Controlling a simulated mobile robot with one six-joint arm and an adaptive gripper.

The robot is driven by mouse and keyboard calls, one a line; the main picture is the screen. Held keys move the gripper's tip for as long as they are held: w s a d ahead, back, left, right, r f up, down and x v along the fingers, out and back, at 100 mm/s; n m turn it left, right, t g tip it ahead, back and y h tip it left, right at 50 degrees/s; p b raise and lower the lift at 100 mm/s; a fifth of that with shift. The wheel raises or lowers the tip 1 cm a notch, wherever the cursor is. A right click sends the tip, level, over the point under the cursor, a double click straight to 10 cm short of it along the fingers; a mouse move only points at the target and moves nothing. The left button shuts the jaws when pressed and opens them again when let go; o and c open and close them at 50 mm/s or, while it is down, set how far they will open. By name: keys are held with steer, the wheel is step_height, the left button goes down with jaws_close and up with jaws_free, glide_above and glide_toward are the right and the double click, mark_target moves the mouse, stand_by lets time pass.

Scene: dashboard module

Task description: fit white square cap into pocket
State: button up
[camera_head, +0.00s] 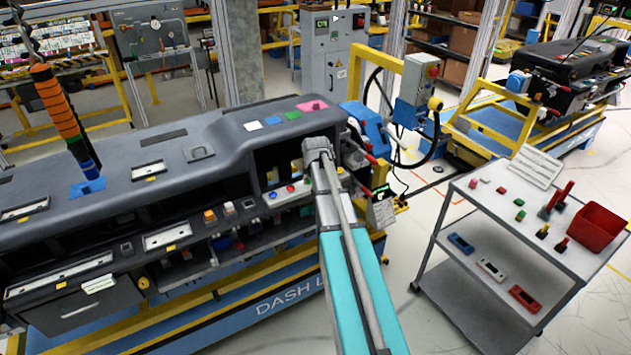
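A flat white square (252,125) lies on the top right part of the dark dashboard module (110,180), left of blue, green and pink patches. It looks like the white square cap, but I cannot tell whether it is a loose cap or a set-in surface. No empty pocket can be made out clearly at this size. My arm reaches up from the bottom middle, and its grey end joint (318,150) stands in front of the module's right end. My gripper's fingers do not show, and the arm hides part of the module behind it.
A grey cart (470,225) on the right carries small red and green parts, a red bin (599,224) and devices on its lower shelf. An orange-wrapped tool (58,105) hangs at the left. Open floor lies between module and cart.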

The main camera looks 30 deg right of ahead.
stand_by(0.8)
steer(key=s+a+f+n+g+y+b, duration=0.1)
steer(key=s+a+f+n+g+b, duration=0.1)
steer(key=s+a, duration=0.8)
steer(key=s+a+f+n+g+y+b, duration=0.1)
steer(key=s+a+f+n+b, duration=0.2)
steer(key=s+a, duration=0.7)
steer(key=a+f, duration=0.1)
steer(key=a, duration=0.7)
steer(key=shift+s+a+n+g, duration=0.25)
steer(key=shift+a+n+g, duration=0.05)
steer(key=shift+a+g, duration=0.1)
steer(key=shift+d+f, duration=0.1)
